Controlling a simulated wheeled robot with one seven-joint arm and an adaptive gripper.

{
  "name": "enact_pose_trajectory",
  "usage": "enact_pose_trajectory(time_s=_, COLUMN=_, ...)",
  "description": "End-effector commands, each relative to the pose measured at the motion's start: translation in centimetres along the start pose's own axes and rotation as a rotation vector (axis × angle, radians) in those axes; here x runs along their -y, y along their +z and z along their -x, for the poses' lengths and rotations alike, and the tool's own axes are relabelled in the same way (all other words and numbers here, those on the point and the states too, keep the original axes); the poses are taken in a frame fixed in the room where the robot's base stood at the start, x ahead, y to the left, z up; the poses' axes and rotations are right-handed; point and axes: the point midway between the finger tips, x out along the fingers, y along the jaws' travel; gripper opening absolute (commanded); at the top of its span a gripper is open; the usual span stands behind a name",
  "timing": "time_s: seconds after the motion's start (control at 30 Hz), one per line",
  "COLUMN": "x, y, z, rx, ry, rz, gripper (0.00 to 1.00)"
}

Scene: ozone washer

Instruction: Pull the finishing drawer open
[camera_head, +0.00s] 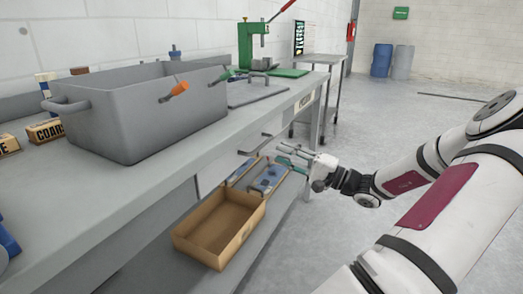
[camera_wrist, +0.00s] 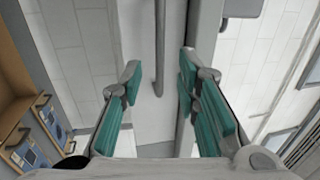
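My gripper (camera_head: 297,158) is at the front of the grey workbench, level with the drawer fronts under its top. In the wrist view my gripper (camera_wrist: 159,72) has its two teal-padded fingers wide apart. A grey bar handle (camera_wrist: 159,40) on a pale front lies between the fingers, with a gap on both sides; no contact shows. In the head view, a pale drawer front (camera_head: 214,171) has a grey bar handle (camera_head: 255,146). A small label (camera_head: 305,101) on the bench edge is too small to read, so I cannot tell which drawer is the finishing one.
An open wooden drawer or box (camera_head: 221,221) juts out low at the bench front. A tray with blue items (camera_head: 269,178) is beyond it, close to my gripper. A large grey tub (camera_head: 150,115) and green press (camera_head: 252,45) stand on the bench. Floor at right is open.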

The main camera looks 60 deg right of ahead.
Motion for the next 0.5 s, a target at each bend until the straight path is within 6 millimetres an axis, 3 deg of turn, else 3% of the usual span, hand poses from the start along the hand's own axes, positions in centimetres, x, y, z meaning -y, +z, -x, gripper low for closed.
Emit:
enact_pose_trajectory(time_s=0.2, x=-0.2, y=0.1, z=-4.2, rx=0.003, ry=0.0, rz=-0.001, gripper=0.3)
enact_pose_trajectory(time_s=0.5, x=-0.1, y=0.0, z=-7.4, rx=0.001, ry=0.001, rz=-0.001, gripper=0.3)
